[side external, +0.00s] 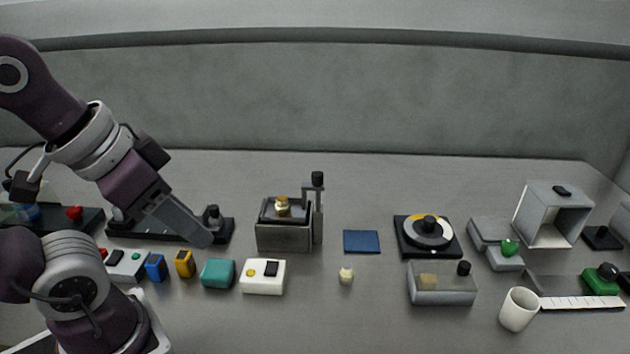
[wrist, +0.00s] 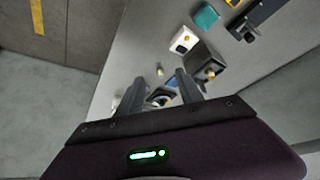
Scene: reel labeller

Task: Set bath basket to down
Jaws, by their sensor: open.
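The bath (side external: 284,238) is a grey open-topped box standing mid-table in the side external view. A dark basket (side external: 270,212) with a brass-coloured piece (side external: 282,203) shows at its top. An upright post with a black knob (side external: 317,180) stands at the bath's right side. The knob is well above the rim. The bath also shows in the wrist view (wrist: 205,66), just right of the fingers. My gripper (side external: 208,240) is left of the bath, apart from it. In the wrist view my gripper (wrist: 160,82) has its two fingers spread, with nothing held between them.
A teal block (side external: 217,274) and a white box with a black switch (side external: 262,277) stand in front of the bath. A dark slider rail (side external: 222,229) lies to its left. A blue pad (side external: 361,241) and a turntable (side external: 428,235) lie to its right. Bare table separates them.

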